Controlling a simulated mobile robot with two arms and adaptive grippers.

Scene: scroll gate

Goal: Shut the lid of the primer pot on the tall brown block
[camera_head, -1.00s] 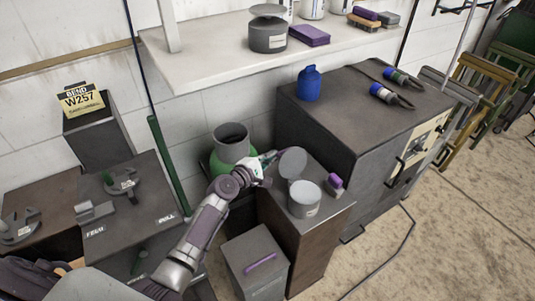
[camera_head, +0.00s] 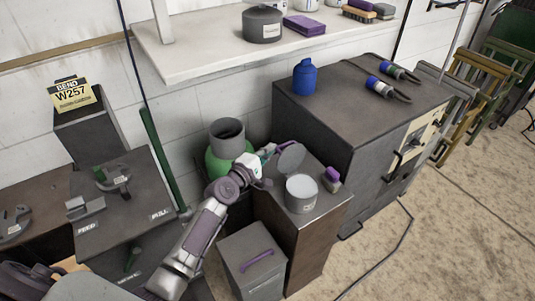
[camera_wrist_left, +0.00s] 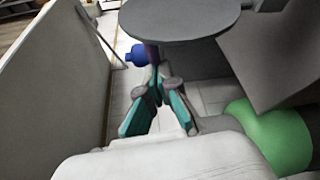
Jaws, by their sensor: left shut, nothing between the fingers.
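The primer pot (camera_head: 301,196) is a light grey tin on top of the tall brown block (camera_head: 308,238). Its round grey lid (camera_head: 291,158) stands open, tilted up at the pot's back edge. My left gripper (camera_head: 281,149) is just behind and left of the lid, shut and empty, its tips partly hidden by the lid. In the left wrist view the teal-padded fingers (camera_wrist_left: 158,90) point ahead, and a grey disc that looks like the lid (camera_wrist_left: 180,18) is close above them. Contact with the lid cannot be told. My right gripper is not in view.
A purple-topped brush (camera_head: 331,180) sits beside the pot. A green bottle-like vessel (camera_head: 219,164) stands behind my left arm. The dark cabinet (camera_head: 340,120) with a blue bottle (camera_head: 306,77) is at the right, and a grey bin (camera_head: 253,262) is in front.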

